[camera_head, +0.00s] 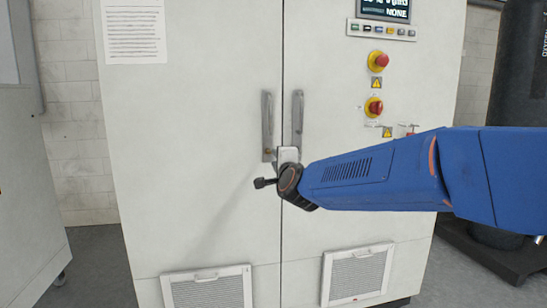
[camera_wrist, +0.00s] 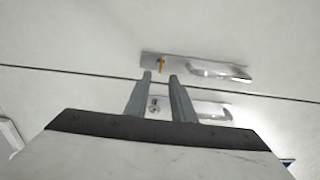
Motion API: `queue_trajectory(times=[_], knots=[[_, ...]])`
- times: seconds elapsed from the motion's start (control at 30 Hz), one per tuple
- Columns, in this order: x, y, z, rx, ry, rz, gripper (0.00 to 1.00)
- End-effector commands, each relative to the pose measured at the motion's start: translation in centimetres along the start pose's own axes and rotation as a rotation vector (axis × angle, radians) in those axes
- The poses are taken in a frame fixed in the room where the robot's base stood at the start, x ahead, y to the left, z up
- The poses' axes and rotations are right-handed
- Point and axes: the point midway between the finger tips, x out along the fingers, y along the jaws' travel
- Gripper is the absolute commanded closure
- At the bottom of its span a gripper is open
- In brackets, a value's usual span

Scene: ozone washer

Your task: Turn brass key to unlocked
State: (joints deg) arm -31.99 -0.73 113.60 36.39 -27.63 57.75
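The brass key (camera_wrist: 161,65) sits at one end of a silver handle plate (camera_wrist: 205,68) in the wrist view, just beyond my fingertips and in line with the gap between them. In that view the key stands across the plate's length. In the head view this looks like the left door's handle (camera_head: 267,120); the key there is too small to read. My gripper (camera_wrist: 160,76) is open, its two grey fingers apart with nothing held. I cannot tell whether a finger touches the key.
The right door's handle (camera_head: 297,115) is close beside, its lower end hidden by my wrist. A lock (camera_wrist: 155,103) shows between my fingers. Red emergency buttons (camera_head: 381,60) and a display (camera_head: 385,8) are at the upper right. Vents (camera_head: 205,288) lie low on the doors.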

Motion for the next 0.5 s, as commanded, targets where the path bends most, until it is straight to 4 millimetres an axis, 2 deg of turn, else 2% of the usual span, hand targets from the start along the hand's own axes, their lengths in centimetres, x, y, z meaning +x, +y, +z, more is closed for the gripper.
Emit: queue_trajectory(times=[0.2, 0.5], knots=[[-4.1, -0.1, 0.1, 0.001, -0.002, -0.001, 0.77], [-8.6, 0.0, 0.0, 0.0, -0.001, 0.0, 0.77]])
